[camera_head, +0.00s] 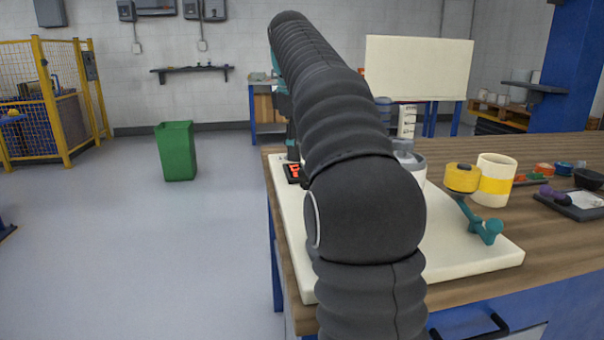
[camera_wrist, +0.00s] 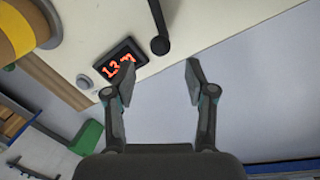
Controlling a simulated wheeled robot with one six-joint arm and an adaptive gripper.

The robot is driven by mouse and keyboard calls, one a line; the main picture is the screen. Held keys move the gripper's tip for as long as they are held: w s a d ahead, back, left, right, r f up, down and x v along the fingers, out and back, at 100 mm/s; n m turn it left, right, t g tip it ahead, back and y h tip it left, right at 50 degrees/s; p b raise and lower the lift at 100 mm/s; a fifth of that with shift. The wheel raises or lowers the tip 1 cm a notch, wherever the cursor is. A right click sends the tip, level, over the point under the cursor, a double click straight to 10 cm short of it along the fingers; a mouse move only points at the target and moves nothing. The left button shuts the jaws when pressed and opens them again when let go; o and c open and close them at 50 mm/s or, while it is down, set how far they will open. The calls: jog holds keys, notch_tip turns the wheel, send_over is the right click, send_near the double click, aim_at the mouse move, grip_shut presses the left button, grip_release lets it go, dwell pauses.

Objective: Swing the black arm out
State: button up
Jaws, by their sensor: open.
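The black arm (camera_wrist: 158,25) shows in the wrist view at the top centre, a thin dark bar with a rounded end, over the edge of a cream base plate (camera_wrist: 185,35). My gripper (camera_wrist: 160,78) is open and empty. Its two fingers are spread wide and point towards the rounded end, which lies just beyond the fingertips, roughly midway between them. I see no contact. In the head view my own dark arm hides the black arm and most of my gripper.
A display with red digits (camera_wrist: 118,62) sits on the plate, left of the black arm; beside it is a small grey knob (camera_wrist: 84,81).

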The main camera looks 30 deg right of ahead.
jog(key=f, duration=0.4)
jog(key=w+d+f, duration=0.1)
jog(key=f, duration=0.2)
jog(key=shift+f, duration=0.1)
grip_shut()
